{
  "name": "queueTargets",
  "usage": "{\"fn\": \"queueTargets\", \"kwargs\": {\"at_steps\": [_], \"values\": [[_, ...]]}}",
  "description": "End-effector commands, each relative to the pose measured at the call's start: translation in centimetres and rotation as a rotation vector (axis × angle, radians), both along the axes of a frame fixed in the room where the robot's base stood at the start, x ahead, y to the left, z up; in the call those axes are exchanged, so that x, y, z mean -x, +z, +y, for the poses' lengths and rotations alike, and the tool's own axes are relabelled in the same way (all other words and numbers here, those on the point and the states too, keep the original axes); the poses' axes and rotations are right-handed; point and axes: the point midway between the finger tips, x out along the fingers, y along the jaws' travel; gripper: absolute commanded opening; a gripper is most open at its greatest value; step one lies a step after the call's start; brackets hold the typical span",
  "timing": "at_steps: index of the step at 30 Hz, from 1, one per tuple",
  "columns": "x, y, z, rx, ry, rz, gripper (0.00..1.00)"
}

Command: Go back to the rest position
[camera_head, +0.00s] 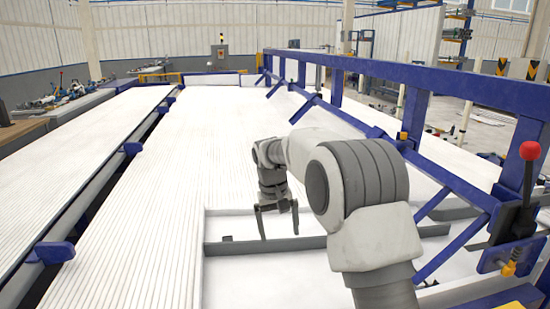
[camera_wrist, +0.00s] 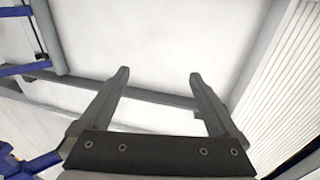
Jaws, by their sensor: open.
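My gripper (camera_head: 278,222) hangs at the end of my arm, pointing down, above the pale tray area at the near edge of the white pipes (camera_head: 165,150). In the wrist view my gripper (camera_wrist: 160,78) has its two fingers spread wide apart with nothing between them. A grey crossbar (camera_wrist: 160,97) and a bare white surface lie below the fingers. The pipes (camera_wrist: 290,95) also show along the right side of the wrist view. No pipe is in the gripper.
A blue frame (camera_head: 400,75) with slanted braces runs along the right. A lever with a red knob (camera_head: 529,151) stands at the near right. A grey crossbar (camera_head: 300,243) lies just behind or below the fingertips. Another bed of pipes (camera_head: 60,160) is at left.

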Motion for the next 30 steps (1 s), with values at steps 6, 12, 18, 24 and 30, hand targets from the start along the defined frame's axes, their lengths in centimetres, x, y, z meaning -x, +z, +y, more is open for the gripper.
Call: {"fn": "queueTargets", "kwargs": {"at_steps": [6, 12, 18, 24, 30], "values": [[4.6, 9.0, -3.3, -0.031, -0.022, -0.075, 0.97], [9.7, 14.8, -6.0, -0.055, -0.045, -0.139, 0.97], [15.4, 19.2, -8.4, -0.079, -0.068, -0.205, 0.97], [21.4, 21.9, -10.4, -0.103, -0.095, -0.272, 0.97], [27.2, 23.2, -11.9, -0.127, -0.122, -0.34, 0.97]]}}
